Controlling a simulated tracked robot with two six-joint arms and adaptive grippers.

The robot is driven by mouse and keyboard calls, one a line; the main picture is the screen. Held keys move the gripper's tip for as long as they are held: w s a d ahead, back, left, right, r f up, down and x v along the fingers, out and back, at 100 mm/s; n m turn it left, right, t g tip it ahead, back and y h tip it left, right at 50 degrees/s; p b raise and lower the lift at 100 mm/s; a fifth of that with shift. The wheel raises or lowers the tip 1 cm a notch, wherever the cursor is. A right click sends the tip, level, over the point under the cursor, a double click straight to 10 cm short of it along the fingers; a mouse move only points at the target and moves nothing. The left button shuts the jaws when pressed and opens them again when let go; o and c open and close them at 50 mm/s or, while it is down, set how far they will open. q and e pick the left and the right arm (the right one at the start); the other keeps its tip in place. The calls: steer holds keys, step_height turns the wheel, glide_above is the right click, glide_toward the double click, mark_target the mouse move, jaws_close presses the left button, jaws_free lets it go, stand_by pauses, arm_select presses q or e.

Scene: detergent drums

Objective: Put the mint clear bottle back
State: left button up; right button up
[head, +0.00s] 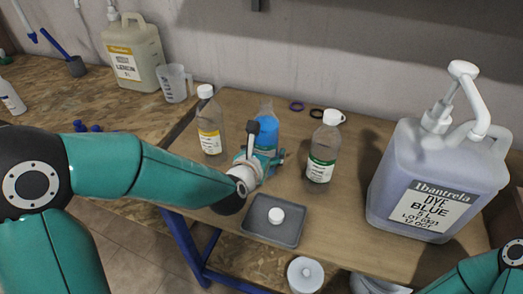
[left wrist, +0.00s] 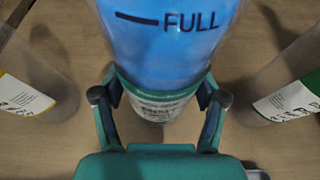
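The middle clear bottle (head: 266,128) holds blue liquid and shows no cap. In the left wrist view this bottle (left wrist: 165,50) has a "FULL" mark, a mint-green band and a pale label low down. I take it for the mint one. My left gripper (head: 264,160) is at its lower part in the head view. In the left wrist view my left gripper's fingers (left wrist: 160,98) lie against both sides of it at the band. It looks upright; its base is hidden, so I cannot tell whether it touches the table. My right gripper is out of view.
A capped yellow-label bottle (head: 209,125) stands left and a capped green-label bottle (head: 323,152) right, both close. A grey tray (head: 256,231) with a white cap (head: 276,215) lies in front. A large blue-dye drum with pump (head: 436,180) stands right. Two rings (head: 297,106) lie behind.

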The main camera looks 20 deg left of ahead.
arm_select(q)
steer(key=shift+o, duration=1.1)
steer(key=shift+s+r, duration=0.1)
steer(key=b+v, duration=0.1)
steer(key=v, duration=1)
steer(key=shift+s, duration=0.4)
steer(key=shift+r, duration=0.1)
